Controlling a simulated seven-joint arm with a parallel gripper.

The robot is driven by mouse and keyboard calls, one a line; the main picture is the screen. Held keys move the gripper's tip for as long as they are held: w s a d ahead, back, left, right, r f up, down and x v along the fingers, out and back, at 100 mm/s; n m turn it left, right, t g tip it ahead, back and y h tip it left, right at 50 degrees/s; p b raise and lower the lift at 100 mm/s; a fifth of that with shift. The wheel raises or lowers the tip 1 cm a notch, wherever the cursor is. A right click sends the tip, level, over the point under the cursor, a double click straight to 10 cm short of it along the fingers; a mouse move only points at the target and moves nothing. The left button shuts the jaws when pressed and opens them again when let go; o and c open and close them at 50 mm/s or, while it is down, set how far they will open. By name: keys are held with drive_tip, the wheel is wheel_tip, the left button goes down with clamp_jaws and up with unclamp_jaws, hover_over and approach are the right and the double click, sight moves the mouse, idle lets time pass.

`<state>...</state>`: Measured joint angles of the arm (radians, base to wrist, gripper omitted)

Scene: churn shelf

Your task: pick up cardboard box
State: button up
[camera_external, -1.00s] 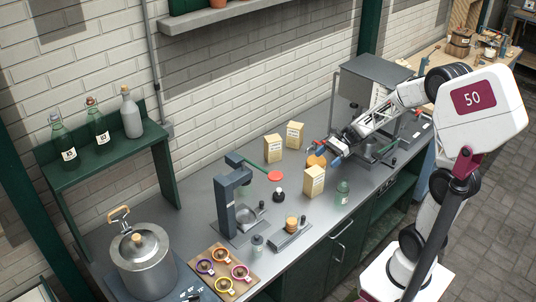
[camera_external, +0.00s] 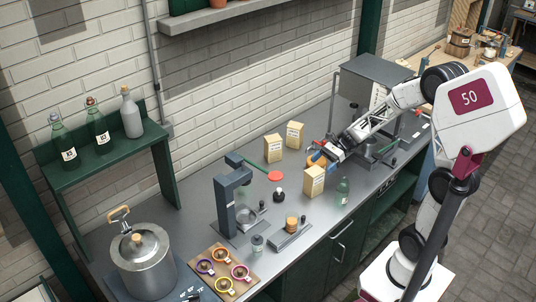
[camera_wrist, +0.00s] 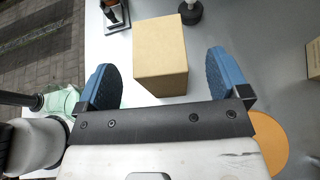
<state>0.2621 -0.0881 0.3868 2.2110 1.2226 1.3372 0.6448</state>
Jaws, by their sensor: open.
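A tan cardboard box (camera_external: 313,182) with a white label stands upright on the grey counter, the nearest of several alike boxes. In the wrist view the box (camera_wrist: 160,52) lies between and just beyond my two blue fingertips. My gripper (camera_external: 322,154) is open and empty, just behind and above that box. In the wrist view my gripper (camera_wrist: 167,80) has its fingers spread wider than the box, and I see no contact. Two more cardboard boxes stand farther back, one on the left (camera_external: 273,149) and one on the right (camera_external: 295,135).
A green glass jar (camera_external: 342,191) stands close to the right of the nearest box. A black-knobbed tamper (camera_external: 279,194) and a red disc (camera_external: 275,176) are to its left. An orange disc (camera_wrist: 268,142) lies under my gripper. A grey press (camera_external: 232,200) stands farther left.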

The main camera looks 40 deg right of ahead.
sight(316, 170)
drive_tip(key=shift+a, duration=0.15)
drive_tip(key=shift+x, duration=2.5)
drive_tip(key=c, duration=1.4)
drive_tip(key=shift+r, duration=0.1)
drive_tip(key=shift+r, duration=5)
